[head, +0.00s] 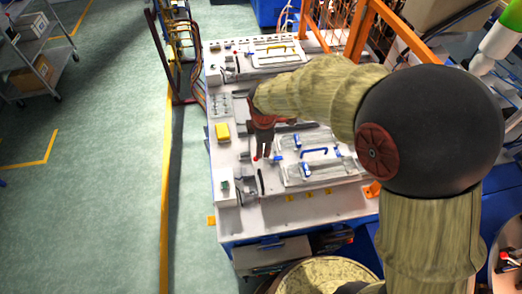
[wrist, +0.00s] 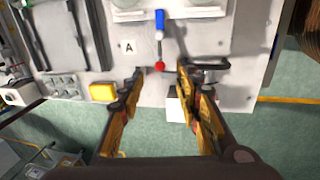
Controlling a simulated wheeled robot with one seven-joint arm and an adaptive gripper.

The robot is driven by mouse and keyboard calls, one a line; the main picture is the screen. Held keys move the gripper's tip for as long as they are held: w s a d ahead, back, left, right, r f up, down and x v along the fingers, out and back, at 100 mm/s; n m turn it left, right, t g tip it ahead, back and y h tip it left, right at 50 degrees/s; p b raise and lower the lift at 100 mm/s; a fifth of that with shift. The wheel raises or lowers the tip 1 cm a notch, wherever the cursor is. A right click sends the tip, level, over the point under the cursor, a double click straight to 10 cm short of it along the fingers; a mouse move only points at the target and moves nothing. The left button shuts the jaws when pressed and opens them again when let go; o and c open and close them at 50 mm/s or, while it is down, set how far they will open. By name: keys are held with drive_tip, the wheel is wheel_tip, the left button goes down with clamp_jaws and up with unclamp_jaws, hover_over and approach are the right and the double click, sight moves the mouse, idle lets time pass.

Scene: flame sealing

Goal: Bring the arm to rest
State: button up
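My gripper (head: 263,156) hangs over the white workbench top (head: 240,160), pointing down, at the end of my bent arm. In the wrist view its two fingers (wrist: 162,72) are spread apart with nothing held between them. A small red ball (wrist: 160,66) on a thin rod with a blue part (wrist: 159,22) shows in the gap between the fingertips. I cannot tell whether the fingers touch the bench or how high they are above it.
A yellow block (head: 222,132) and a grey knob panel (head: 220,104) sit left of my gripper. A fixture with a blue handle (head: 315,151) lies right of it. Orange posts (head: 358,30) stand behind. Green floor (head: 110,180) left of the bench is open.

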drive_tip(key=shift+s+r, duration=0.2)
drive_tip(key=shift+r, duration=0.8)
